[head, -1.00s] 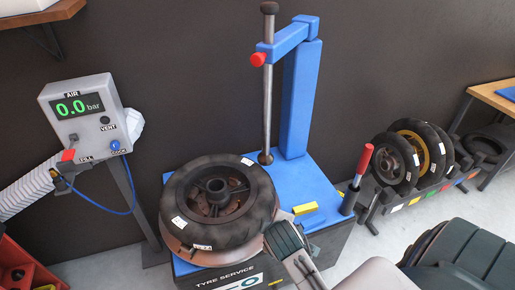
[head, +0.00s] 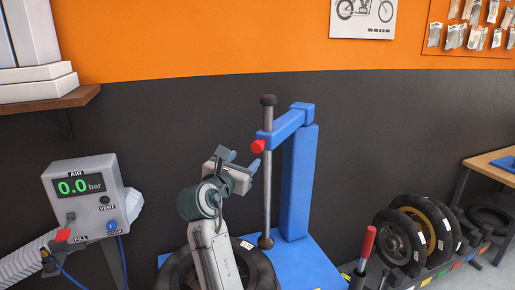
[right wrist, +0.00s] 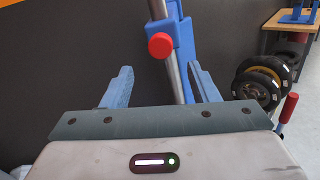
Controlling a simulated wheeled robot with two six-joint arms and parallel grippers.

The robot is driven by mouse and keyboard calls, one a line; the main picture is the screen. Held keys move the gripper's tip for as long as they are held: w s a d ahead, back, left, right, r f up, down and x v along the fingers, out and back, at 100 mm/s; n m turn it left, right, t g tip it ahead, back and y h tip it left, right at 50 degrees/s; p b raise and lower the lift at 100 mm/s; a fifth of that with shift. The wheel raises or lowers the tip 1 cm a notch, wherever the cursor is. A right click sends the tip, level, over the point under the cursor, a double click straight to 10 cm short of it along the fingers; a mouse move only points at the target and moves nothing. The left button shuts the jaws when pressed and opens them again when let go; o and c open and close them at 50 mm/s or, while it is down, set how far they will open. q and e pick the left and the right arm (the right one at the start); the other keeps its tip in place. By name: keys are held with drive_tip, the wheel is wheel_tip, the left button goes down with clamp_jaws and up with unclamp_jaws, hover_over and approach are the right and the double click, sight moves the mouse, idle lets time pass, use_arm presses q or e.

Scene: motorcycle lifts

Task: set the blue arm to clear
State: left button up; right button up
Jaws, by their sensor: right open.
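The blue arm (head: 286,128) sticks out from the top of the blue post (head: 299,185) of the tyre machine, toward the front left. It carries an upright metal rod (head: 267,190) with a dark top and foot, and a red knob (head: 258,146). My right gripper (head: 243,160) is open and empty, just left of the rod and a little below the knob. In the right wrist view, the red knob (right wrist: 160,46) and rod show ahead, between the open fingers (right wrist: 160,72). I see no contact. My left gripper is out of view.
A tyre (head: 262,268) lies on the blue machine table (head: 305,265) below, partly hidden by my right arm. An air box (head: 85,196) reading 0.0 bar stands at left. A red-handled lever (head: 367,246) and racked tyres (head: 398,238) are at right. A shelf (head: 50,108) juts out upper left.

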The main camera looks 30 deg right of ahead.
sight(256, 148)
drive_tip(key=p+x, duration=0.3)
drive_tip(key=x, duration=0.6)
drive_tip(key=shift+d, duration=0.1)
drive_tip(key=shift+x, duration=0.75)
drive_tip(key=shift+f, duration=0.1)
drive_tip(key=shift+c, duration=0.4)
clamp_jaws()
